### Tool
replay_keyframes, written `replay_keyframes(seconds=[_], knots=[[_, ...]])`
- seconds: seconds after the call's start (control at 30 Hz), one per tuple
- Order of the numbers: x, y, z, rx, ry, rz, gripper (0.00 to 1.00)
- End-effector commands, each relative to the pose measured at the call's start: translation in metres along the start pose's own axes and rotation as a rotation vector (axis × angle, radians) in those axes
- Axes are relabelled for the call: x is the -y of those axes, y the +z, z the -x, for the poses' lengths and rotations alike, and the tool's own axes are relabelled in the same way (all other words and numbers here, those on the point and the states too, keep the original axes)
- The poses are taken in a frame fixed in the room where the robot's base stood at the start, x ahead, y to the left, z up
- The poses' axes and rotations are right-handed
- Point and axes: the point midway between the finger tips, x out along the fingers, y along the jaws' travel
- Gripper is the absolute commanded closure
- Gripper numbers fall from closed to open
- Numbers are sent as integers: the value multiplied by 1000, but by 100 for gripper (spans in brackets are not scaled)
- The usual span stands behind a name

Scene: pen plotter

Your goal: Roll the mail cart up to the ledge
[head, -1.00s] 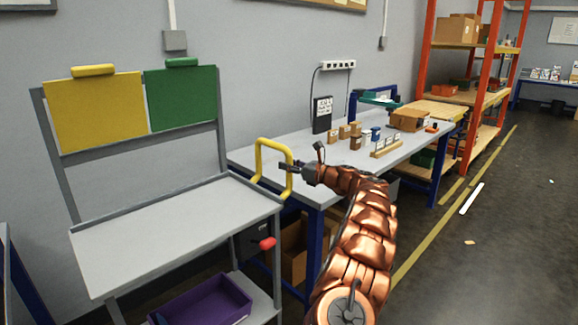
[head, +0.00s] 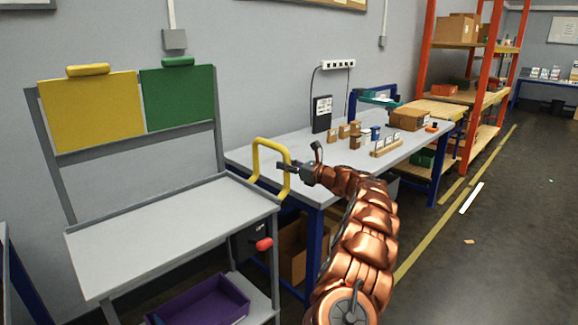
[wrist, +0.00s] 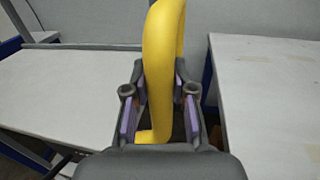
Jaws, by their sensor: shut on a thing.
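The mail cart (head: 160,228) is a grey cart with a flat top shelf and an upright back frame. A yellow panel (head: 90,110) and a green panel (head: 178,95) hang on that frame. A yellow loop handle (head: 256,160) stands at the cart's right end. My gripper (head: 288,166) is at the handle's right side, shut on it. In the wrist view the yellow bar (wrist: 160,70) passes between the purple-padded fingers (wrist: 158,110). I cannot make out which edge is the ledge.
A purple bin (head: 200,300) sits on the cart's lower shelf, and a red knob (head: 264,244) is on its right side. A workbench (head: 330,180) with small boxes stands just right of the cart. Orange shelving (head: 472,100) is further back. Floor (head: 500,250) at right is mostly clear.

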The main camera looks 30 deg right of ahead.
Motion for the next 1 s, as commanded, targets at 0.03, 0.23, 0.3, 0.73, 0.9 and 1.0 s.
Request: replay_keyframes(seconds=[0.03,0.23,0.3,0.73,0.9,1.0], knots=[[-7,-1,-2,2,6,-4,100],[-32,-1,-10,2,10,-3,100],[-42,-1,-12,1,12,-3,100],[-102,0,-24,3,8,-3,100],[-125,-2,-28,0,8,-3,100],[-135,0,-30,2,7,-2,100]])
